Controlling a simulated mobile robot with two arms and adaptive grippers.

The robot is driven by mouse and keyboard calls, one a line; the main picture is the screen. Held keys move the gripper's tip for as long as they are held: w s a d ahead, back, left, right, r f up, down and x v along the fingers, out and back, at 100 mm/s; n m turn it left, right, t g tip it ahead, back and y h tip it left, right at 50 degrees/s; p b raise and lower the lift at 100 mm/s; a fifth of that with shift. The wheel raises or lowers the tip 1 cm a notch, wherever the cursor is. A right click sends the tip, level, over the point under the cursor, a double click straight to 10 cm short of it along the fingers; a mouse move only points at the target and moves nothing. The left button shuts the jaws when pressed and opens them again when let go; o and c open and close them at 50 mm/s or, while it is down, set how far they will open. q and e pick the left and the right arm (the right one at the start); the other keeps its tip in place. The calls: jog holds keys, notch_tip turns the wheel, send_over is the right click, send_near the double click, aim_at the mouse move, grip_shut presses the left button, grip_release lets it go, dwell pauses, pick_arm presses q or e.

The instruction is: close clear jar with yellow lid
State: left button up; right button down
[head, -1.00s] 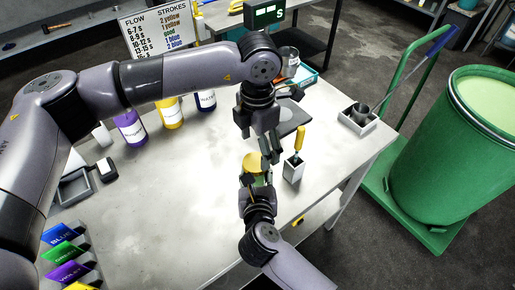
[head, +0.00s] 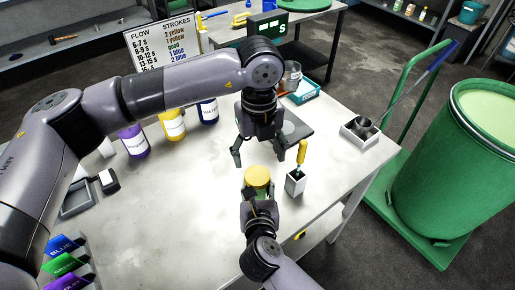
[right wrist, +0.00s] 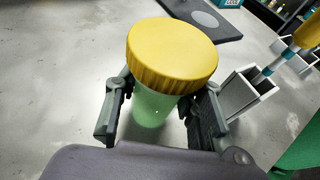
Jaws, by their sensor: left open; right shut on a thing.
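The clear jar (right wrist: 154,106) holds pale green contents and stands upright on the table. The yellow lid (right wrist: 172,50) sits on top of the jar's mouth; I cannot tell how tightly. In the head view the lid (head: 257,176) shows just beyond my right gripper (head: 258,192). My right gripper is shut around the jar's body, one finger on each side, below the lid. My left gripper (head: 259,152) is open and empty, pointing down above and a little beyond the lid, apart from it.
A white holder (head: 295,184) with a yellow-handled tool (head: 302,152) stands close right of the jar. A dark flat plate (head: 296,124) lies behind. Purple (head: 134,141), yellow (head: 172,125) and blue bottles stand at the back left. The table's left middle is clear.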

aim_at(257, 175)
pick_arm(q)
jog(key=n, duration=0.3)
jog(key=shift+r+n, duration=0.25)
jog(key=shift+n, duration=0.15)
jog(key=n, duration=0.4)
jog(key=shift+a+r, duration=0.1)
jog(key=shift+r, duration=0.2)
jog(key=shift+f, duration=4.05)
jog(key=c, duration=1.3)
jog(key=shift+o, duration=0.2)
jog(key=m, duration=0.4)
jog(key=shift+m, duration=0.4)
jog(key=m, duration=0.4)
jog(key=shift+m, duration=0.3)
